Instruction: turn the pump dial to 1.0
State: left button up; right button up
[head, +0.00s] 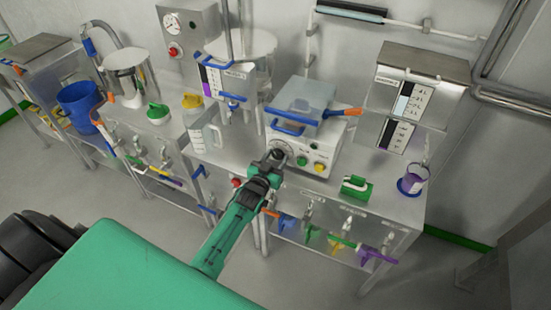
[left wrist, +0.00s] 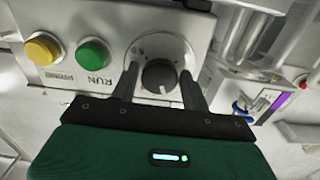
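The pump dial (left wrist: 159,75) is a dark round knob on a pale round plate, on the front of the white pump (head: 318,140). In the left wrist view its white pointer mark faces the bottom of the picture; the scale is too small to read. My left gripper (head: 275,163) reaches the dial's front from below in the head view. In the left wrist view the left gripper (left wrist: 160,84) has one finger on each side of the knob, with narrow gaps, so it looks open around the dial. My right gripper is not in view.
A green button (left wrist: 92,54) marked RUN and a yellow button (left wrist: 42,49) sit beside the dial. A clear jug (head: 205,133) stands left of the pump. Scoops hang below the bench.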

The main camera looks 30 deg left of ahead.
pick_arm(q)
jog(key=c, duration=0.5)
jog(key=shift+c, duration=0.2)
jog(key=shift+n, duration=0.3)
jog(key=n, duration=0.4)
jog(key=shift+d+n, duration=0.1)
jog(key=shift+n, duration=2.4)
jog(key=o, duration=1)
jog(key=shift+c, duration=0.2)
